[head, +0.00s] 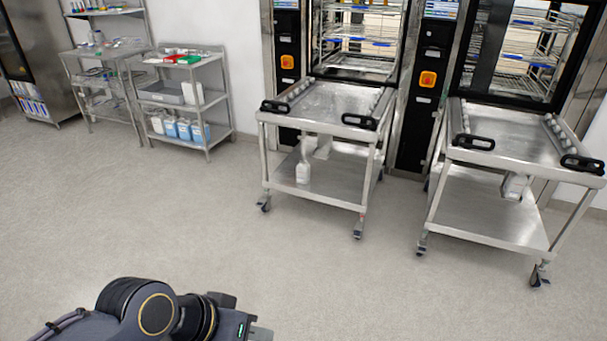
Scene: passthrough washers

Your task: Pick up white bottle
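A small white bottle (303,172) stands upright on the lower shelf of the left steel cart (318,184), near its front left. My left gripper (258,333) is at the bottom edge, cut off by the frame and far in front of the carts. Its fingers do not show clearly. My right gripper is out of view.
Two washers with glass doors (355,35) stand behind the carts. Steel shelves (190,95) at the left hold trays, white containers and blue-labelled jugs (184,130). Another rack (100,75) and a steel cabinet (38,55) stand farther left. The grey floor (190,210) in front is clear.

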